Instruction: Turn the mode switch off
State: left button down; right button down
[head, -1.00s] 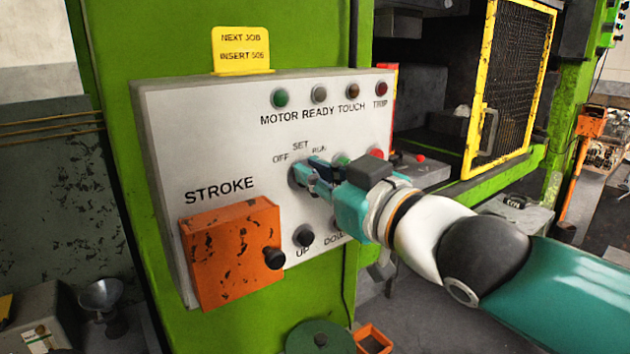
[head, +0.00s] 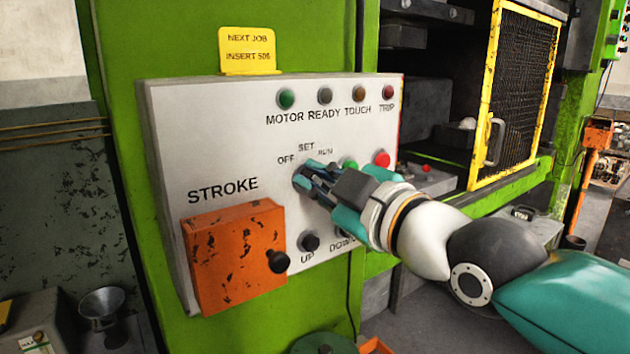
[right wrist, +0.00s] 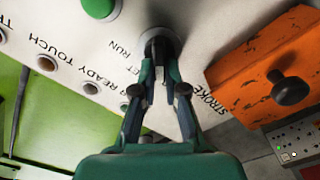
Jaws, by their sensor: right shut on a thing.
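The mode switch (head: 299,184) is a dark round knob on the white control panel, below the labels OFF, SET and RUN. My right gripper (head: 310,178) reaches it from the right, and its fingers are closed on the knob. In the right wrist view the dark switch (right wrist: 160,42) is at top centre, with the fingertips of my right gripper (right wrist: 161,70) on either side of its front part. The fingers hide much of the knob, and I cannot tell which label it points to. My left gripper is not in view.
A green button (head: 350,164) and a red button (head: 382,158) sit right of the switch, close to my gripper. The UP knob (head: 309,242) is below. The orange STROKE box (head: 235,257) with a black knob juts out at lower left. The yellow mesh guard (head: 517,90) stands at right.

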jog(key=shift+a+f, duration=0.1)
jog(key=shift+f, duration=0.2)
jog(key=c, duration=1.2)
grip_release()
jog(key=shift+s, duration=0.1)
jog(key=shift+r, duration=0.1)
jog(key=shift+r, duration=0.1)
jog(key=v, duration=1.2)
